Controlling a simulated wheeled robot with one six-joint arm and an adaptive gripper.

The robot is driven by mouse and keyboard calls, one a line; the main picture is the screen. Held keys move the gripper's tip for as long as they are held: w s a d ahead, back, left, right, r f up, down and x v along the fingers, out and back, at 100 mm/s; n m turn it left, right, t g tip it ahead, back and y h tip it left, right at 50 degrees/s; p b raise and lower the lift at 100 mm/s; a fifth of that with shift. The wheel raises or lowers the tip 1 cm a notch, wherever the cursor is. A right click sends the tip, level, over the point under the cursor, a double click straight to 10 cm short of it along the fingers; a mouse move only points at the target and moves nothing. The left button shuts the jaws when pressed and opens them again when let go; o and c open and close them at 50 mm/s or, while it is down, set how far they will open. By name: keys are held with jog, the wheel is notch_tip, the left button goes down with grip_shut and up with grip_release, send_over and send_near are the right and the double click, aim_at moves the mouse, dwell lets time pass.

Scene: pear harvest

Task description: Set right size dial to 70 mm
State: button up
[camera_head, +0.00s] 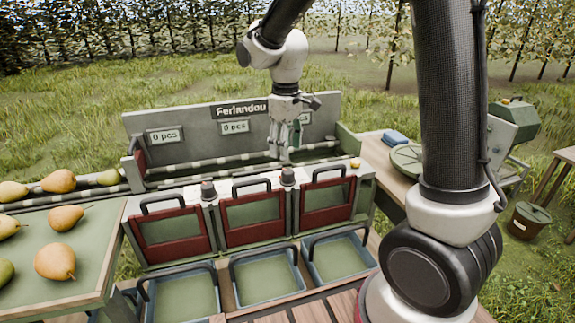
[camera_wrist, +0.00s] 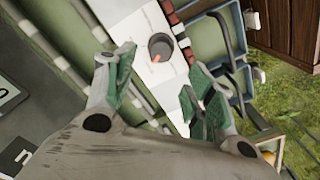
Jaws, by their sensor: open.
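The right size dial (camera_head: 288,177) is a small dark knob on the white ledge (camera_head: 262,184) of the sorter, between the middle and right red-framed gates. The left dial (camera_head: 208,190) is a similar knob further left. My gripper (camera_head: 285,148) is open and empty, pointing down just behind and above the right dial. In the wrist view, a dark round dial (camera_wrist: 160,47) with an orange pointer shows beyond my spread fingers (camera_wrist: 165,75), apart from them. I cannot read any scale or setting.
Red-framed gates (camera_head: 252,217) with black handles stand in front of the ledge, above blue-rimmed bins (camera_head: 267,272). The sorter's back panel (camera_head: 190,122) with "0 pcs" displays rises behind. Pears lie on the table (camera_head: 30,290) at left. A wooden table (camera_head: 380,152) stands at right.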

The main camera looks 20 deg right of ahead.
aim_at(286, 171)
notch_tip(286, 171, down, 8)
jog(key=shift+r, duration=0.1)
dwell(0.4)
jog(key=c, duration=1)
